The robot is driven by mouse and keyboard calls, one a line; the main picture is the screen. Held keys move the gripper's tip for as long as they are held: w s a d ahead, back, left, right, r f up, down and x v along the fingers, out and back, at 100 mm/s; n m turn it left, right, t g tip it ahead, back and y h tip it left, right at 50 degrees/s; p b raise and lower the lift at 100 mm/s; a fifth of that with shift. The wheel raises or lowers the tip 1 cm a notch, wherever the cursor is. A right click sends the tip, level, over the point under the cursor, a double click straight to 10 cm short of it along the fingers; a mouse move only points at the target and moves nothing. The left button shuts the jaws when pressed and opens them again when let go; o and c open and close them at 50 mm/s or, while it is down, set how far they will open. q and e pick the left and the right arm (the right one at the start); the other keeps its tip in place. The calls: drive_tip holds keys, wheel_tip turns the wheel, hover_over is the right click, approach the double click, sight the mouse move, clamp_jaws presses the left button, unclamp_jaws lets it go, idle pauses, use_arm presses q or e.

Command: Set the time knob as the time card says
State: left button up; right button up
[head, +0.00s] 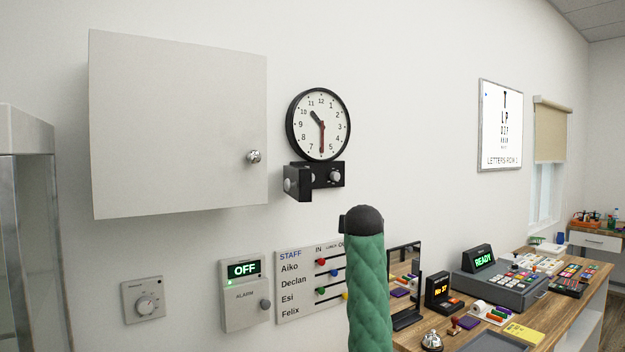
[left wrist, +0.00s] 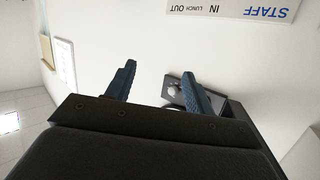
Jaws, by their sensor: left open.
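The round black-rimmed wall clock (head: 319,125) reads about half past ten. Below it, in the head view, a black panel (head: 316,174) carries a round silver knob (head: 336,176), probably the time knob; its setting is too small to tell. I cannot make out a time card. In the left wrist view, turned upside down, my left gripper (left wrist: 158,70) is open and empty. The panel and a silver knob (left wrist: 172,90) show behind and beside its right-hand finger, apart from it as far as I can tell. My right gripper is not in view.
A white wall cabinet (head: 178,125) hangs left of the clock. Below are a dial (head: 146,301), an alarm box (head: 244,297) reading OFF and a partly hidden staff board (head: 295,292). A crowded wooden counter (head: 575,318) stands at right.

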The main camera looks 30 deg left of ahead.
use_arm(q)
drive_tip(key=w+a+r+n+g+y, duration=0.1)
drive_tip(key=w+a+r+y, duration=0.15)
drive_tip(key=a+r, duration=0.55)
drive_tip(key=m+g+y+p, duration=0.2)
drive_tip(key=m+g+y, duration=0.2)
drive_tip(key=m+y, duration=0.25)
approach(314, 178)
drive_tip(key=a, duration=0.2)
drive_tip(key=p+x, duration=0.1)
drive_tip(key=x, duration=0.2)
drive_tip(key=p+x, duration=0.2)
drive_tip(key=shift+s+a+r, duration=0.1)
drive_tip(key=shift+a+r, duration=0.05)
drive_tip(key=shift+a, duration=0.3)
drive_tip(key=shift+w+a, duration=0.25)
drive_tip(key=shift+a, duration=0.15)
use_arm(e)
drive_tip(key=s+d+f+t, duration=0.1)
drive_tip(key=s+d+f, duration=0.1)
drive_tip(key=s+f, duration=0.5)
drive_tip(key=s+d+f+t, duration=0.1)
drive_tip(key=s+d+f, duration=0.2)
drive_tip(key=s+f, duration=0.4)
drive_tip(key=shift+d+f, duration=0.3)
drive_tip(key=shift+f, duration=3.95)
use_arm(q)
drive_tip(key=shift+c, duration=0.4)
